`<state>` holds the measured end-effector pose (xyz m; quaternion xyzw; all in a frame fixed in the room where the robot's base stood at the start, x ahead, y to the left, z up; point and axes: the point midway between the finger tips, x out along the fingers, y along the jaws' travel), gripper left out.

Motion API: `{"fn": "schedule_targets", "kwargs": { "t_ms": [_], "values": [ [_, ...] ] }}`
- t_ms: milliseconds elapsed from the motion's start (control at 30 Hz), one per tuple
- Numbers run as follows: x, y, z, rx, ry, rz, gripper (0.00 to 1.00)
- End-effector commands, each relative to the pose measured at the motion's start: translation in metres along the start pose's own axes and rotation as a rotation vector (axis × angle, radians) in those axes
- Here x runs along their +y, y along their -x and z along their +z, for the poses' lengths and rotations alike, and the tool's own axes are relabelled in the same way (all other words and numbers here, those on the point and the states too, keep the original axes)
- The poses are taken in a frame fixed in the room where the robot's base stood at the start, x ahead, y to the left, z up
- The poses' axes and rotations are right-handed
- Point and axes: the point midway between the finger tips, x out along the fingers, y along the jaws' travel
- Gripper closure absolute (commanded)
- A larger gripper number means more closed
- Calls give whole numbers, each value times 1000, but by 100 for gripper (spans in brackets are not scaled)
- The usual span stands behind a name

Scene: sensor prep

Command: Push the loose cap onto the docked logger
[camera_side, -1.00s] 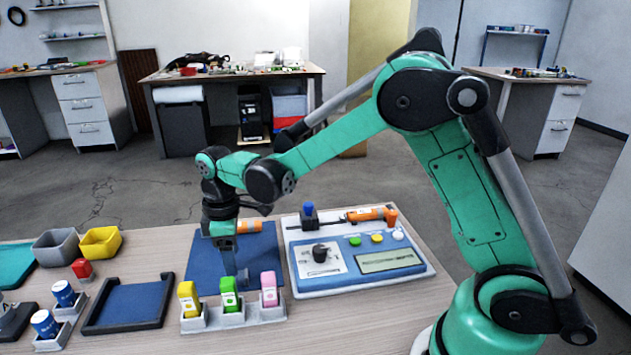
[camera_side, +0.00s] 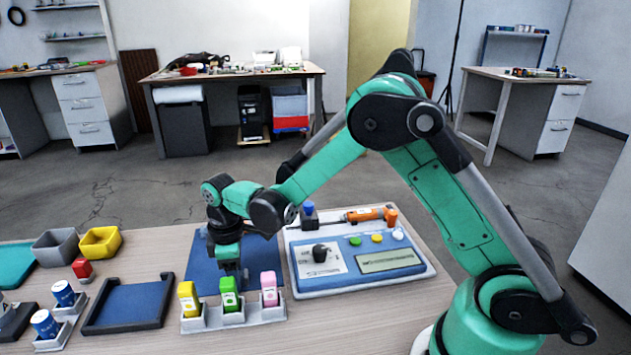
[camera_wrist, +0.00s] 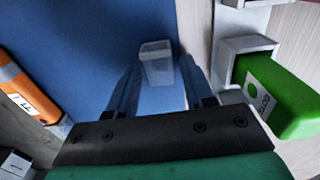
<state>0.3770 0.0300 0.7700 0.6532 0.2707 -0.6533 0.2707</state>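My gripper (camera_side: 230,275) points down low over the blue mat (camera_side: 203,268). In the wrist view its two fingers (camera_wrist: 157,80) are spread apart, and a small pale translucent block (camera_wrist: 157,62), apparently the loose cap, sits on the mat between and just past the fingertips. It is not clearly touched by either finger. The green logger (camera_side: 230,294) stands upright in a white dock, between a yellow logger (camera_side: 188,298) and a pink logger (camera_side: 269,288) in their docks. In the wrist view, the green logger (camera_wrist: 280,95) is right of the fingers.
An instrument panel (camera_side: 360,262) with a knob and buttons stands right of the mat. A blue tray with a dark rim (camera_side: 168,300) lies left of the docks. An orange labelled object (camera_wrist: 25,90) is left of my gripper. Yellow (camera_side: 100,242) and grey bins stand farther left.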

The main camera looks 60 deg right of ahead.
Motion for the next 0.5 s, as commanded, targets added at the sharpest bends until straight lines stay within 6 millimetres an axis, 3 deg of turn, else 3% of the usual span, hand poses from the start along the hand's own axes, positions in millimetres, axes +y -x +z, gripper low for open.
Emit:
{"fn": "schedule_targets", "kwargs": {
  "t_ms": [33, 133, 500],
  "values": [
    [0, 0, 0, 0, 0, 0, 71],
    [0, 0, 0, 0, 0, 0, 99],
    [0, 14, 0, 0, 0, 0, 100]
  ]
}}
